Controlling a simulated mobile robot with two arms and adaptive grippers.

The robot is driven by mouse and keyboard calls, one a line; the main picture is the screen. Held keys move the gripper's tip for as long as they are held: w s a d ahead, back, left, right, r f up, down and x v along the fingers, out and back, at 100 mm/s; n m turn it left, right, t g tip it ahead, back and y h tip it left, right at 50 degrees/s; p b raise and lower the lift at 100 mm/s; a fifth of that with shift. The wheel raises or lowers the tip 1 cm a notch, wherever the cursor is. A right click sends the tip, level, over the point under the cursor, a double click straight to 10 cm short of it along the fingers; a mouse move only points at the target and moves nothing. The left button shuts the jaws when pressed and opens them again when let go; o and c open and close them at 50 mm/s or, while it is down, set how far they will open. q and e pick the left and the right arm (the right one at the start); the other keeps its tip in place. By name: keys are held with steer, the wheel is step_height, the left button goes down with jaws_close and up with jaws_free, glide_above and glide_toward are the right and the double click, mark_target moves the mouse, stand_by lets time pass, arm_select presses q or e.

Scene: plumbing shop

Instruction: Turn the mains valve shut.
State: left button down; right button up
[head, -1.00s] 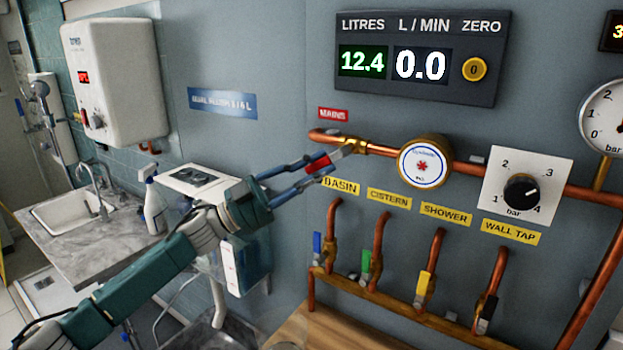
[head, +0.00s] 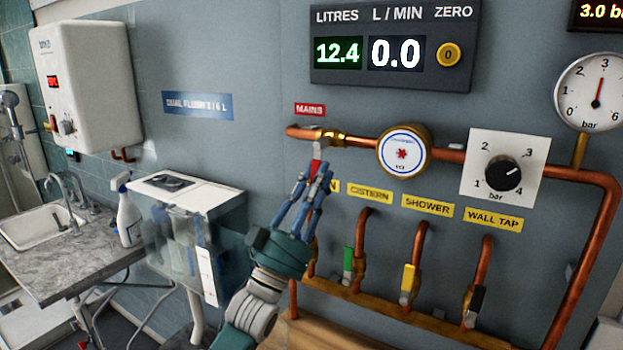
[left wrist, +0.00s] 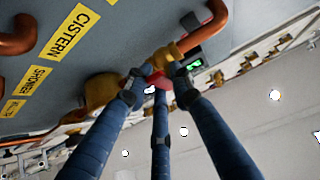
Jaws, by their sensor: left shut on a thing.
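The mains valve (head: 333,138) is a brass body on the copper pipe under the red MAINS label. Its red-gripped lever (head: 316,167) points down, across the pipe's run. My left gripper (head: 318,175) reaches up from below and is shut on the lever. In the left wrist view, the fingers of my left gripper (left wrist: 157,80) close around the red lever grip (left wrist: 152,89), which they partly hide. The brass valve body (left wrist: 166,57) is just beyond them. My right gripper is not in view.
The round flow meter (head: 403,151) sits right of the valve. The display (head: 395,45) reads 12.4 litres and 0.0 L/min. The pressure gauge (head: 590,92) is at the right. Several branch taps with coloured levers, including the green one (head: 348,265), stand close below.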

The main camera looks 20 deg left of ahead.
arm_select(q)
steer(key=shift+d+n+t+y, duration=0.15)
steer(key=shift+n+y, duration=0.55)
steer(key=shift+n, duration=0.05)
steer(key=shift+d+n+t+y, duration=0.15)
steer(key=shift+n+y, duration=0.55)
steer(key=shift+n, duration=0.05)
steer(key=shift+s+r+y, duration=0.1)
steer(key=shift+y, duration=0.2)
steer(key=c, duration=1.5)
jaws_free()
steer(key=shift+o, duration=0.2)
steer(key=d+v, duration=0.1)
steer(key=v, duration=1.1)
steer(key=shift+a, duration=0.45)
